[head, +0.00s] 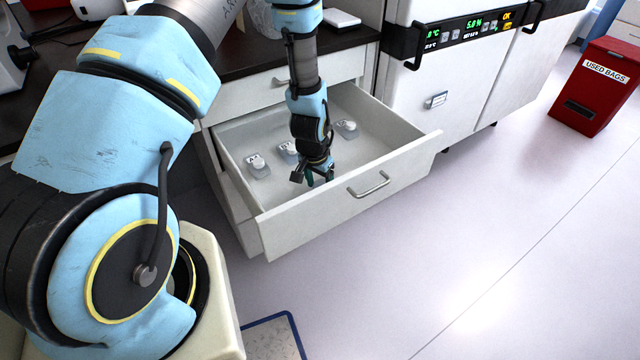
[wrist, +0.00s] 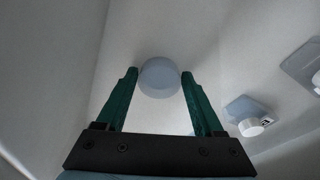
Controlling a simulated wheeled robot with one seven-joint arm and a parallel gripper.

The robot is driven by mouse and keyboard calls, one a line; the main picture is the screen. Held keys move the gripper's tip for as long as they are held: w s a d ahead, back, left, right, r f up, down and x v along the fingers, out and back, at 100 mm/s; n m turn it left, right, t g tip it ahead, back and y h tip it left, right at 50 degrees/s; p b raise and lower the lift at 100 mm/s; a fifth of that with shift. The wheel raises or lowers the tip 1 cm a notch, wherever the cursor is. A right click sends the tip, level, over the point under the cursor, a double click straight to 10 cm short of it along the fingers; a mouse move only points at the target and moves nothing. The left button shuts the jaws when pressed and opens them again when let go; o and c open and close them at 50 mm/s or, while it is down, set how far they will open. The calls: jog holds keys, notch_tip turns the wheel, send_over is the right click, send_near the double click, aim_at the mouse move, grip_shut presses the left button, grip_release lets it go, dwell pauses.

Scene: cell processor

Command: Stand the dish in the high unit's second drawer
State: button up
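The dish (wrist: 160,77) is a pale blue-grey disc in the wrist view, between the green fingertips, with its round face toward the camera. My gripper (wrist: 160,82) points down into the open drawer (head: 300,228), and its fingers look to touch the dish on both sides. In the head view my gripper (head: 320,180) is low in the drawer, near the front wall and its handle. The dish cannot be made out there. Whether the dish touches the drawer floor is hard to tell.
Several small clear containers with white caps lie in the drawer, among them one at the left (head: 258,166) and one at the right (head: 347,128). Another drawer front (head: 270,90) is above, shut. A white incubator (head: 450,90) stands right; a red bin (head: 597,85) is farther off.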

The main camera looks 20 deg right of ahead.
jog(key=o, duration=0.4)
jog(key=shift+r, duration=0.15)
notch_tip(320, 180, up, 12)
jog(key=s+a+b, duration=0.1)
jog(key=b, duration=0.1)
jog(key=shift+a, duration=0.4)
jog(key=w+a+r+n, duration=0.1)
jog(key=a+r+n, duration=0.2)
jog(key=a+r, duration=0.35)
jog(key=w+a+r+n, duration=0.2)
jog(key=a+r, duration=0.2)
jog(key=a, duration=0.5)
jog(key=s+a+r+n, duration=0.2)
jog(key=a, duration=0.4)
jog(key=s+a+r+n+y, duration=0.1)
jog(key=s+a+r+n, duration=0.2)
jog(key=a, duration=0.3)
jog(key=shift+a+r, duration=0.15)
jog(key=shift+o, duration=0.2)
